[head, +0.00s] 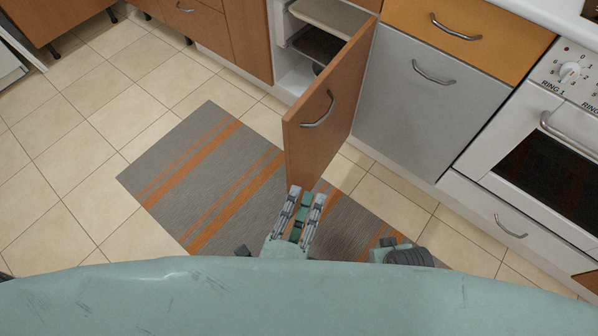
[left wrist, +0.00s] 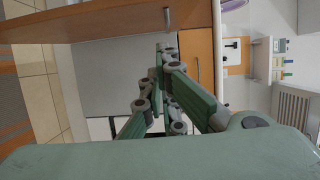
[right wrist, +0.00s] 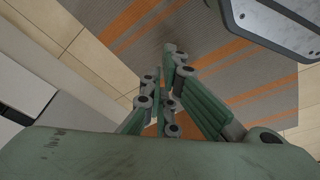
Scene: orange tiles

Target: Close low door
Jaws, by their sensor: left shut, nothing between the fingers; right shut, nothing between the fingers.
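The low door (head: 330,110) is a brown wooden cabinet door with a curved metal handle (head: 317,110). It stands wide open, swung out from the cabinet (head: 292,72) toward me. My left gripper (head: 305,192) is at the lower free edge of the door in the head view, shut and empty; whether it touches the door I cannot tell. In the left wrist view the wooden panel (left wrist: 110,18) runs along the top, beside the left gripper (left wrist: 160,50). My right gripper shows in the right wrist view (right wrist: 170,52), shut and empty, above the striped mat.
A grey mat with orange stripes (head: 200,155) lies on the tiled floor. Right of the open cabinet are a grey front (head: 425,100), an orange drawer (head: 465,35) and a white oven (head: 545,150). Trays sit inside the cabinet. The floor at left is clear.

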